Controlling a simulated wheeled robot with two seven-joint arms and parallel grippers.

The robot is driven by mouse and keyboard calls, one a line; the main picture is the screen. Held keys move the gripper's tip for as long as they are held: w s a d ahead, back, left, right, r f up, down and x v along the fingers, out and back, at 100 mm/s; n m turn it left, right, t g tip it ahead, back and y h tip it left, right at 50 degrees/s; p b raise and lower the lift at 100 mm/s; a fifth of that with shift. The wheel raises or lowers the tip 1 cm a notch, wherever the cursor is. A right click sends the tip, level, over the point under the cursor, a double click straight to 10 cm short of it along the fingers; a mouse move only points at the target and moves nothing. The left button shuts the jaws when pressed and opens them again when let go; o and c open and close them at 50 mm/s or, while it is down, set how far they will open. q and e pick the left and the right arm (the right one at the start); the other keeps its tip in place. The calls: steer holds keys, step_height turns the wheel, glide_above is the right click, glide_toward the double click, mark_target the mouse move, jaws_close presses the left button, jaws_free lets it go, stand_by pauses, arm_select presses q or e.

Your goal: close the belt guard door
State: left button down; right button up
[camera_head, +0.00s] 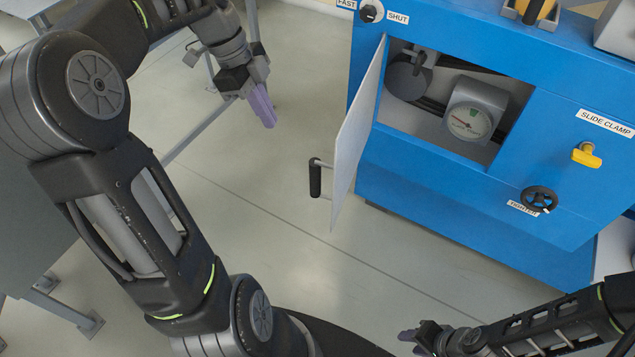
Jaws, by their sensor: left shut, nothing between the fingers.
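The belt guard door (358,135) is a pale panel on the left edge of the opening in the blue machine. It stands swung out, well open. Its black handle (315,179) sticks out to the left on a short bracket. My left gripper (265,113) has purple fingers that are shut and empty. It is up and left of the handle, apart from the door. My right gripper (408,335) is at the bottom, low and right of the door; its fingers are small in view and partly cut off, so their state is unclear.
The blue machine (433,171) fills the right side. Its opening shows a gauge (473,112) and a dark pulley (408,80). The floor (250,200) left of the door is clear.

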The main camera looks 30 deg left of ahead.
arm_select(q)
steer(key=s+m, duration=0.1)
steer(key=m+g, duration=0.1)
steer(key=shift+s+d+m+h, duration=0.3)
steer(key=shift+s+d, duration=0.05)
steer(key=shift+d, duration=0.05)
steer(key=shift+f, duration=0.1)
steer(key=d+f, duration=0.7)
steer(key=f, duration=0.2)
steer(key=shift+d+p, duration=0.3)
steer(key=shift+d, duration=0.05)
steer(key=shift+f, duration=0.1)
